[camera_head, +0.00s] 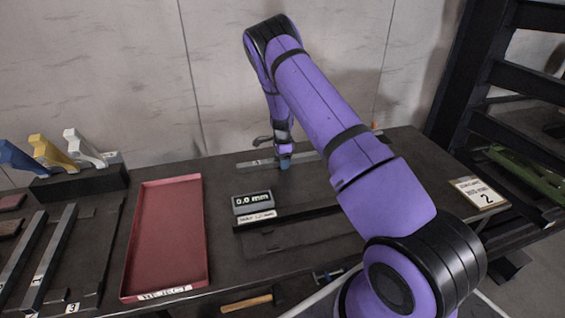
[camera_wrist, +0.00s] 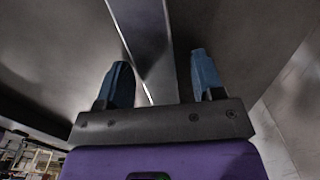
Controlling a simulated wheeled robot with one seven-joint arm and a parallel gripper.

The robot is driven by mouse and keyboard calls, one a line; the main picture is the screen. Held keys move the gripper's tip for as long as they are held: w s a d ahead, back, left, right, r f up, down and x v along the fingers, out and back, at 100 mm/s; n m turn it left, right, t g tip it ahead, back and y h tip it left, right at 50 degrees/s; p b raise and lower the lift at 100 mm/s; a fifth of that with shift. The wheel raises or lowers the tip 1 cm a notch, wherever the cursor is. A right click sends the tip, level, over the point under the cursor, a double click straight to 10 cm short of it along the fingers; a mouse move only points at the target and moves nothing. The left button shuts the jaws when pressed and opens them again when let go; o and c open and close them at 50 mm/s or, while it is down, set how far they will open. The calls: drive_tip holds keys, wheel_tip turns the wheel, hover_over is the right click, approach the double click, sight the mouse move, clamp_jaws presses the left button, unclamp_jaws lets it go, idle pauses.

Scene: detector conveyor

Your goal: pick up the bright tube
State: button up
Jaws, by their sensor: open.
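A long, light grey metal tube (camera_head: 248,164) lies across the back of the dark table, partly hidden behind my gripper. My gripper (camera_head: 284,160) reaches down over it near its middle. In the wrist view the two blue fingers (camera_wrist: 160,65) are apart, and the bright tube (camera_wrist: 146,30) runs between them. Gaps show on both sides of the tube, and I cannot see either finger touching it. The exact height of the fingertips against the tube is hard to tell.
A red tray (camera_head: 165,235) lies left of centre, beside a gauge reading 0.0 mm (camera_head: 253,203). Grey bars (camera_head: 48,255) lie at the far left, below a rack of coloured handles (camera_head: 78,185).

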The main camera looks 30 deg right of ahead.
drive_tip(key=shift+c, duration=0.3)
clamp_jaws()
drive_tip(key=shift+r, duration=0.1)
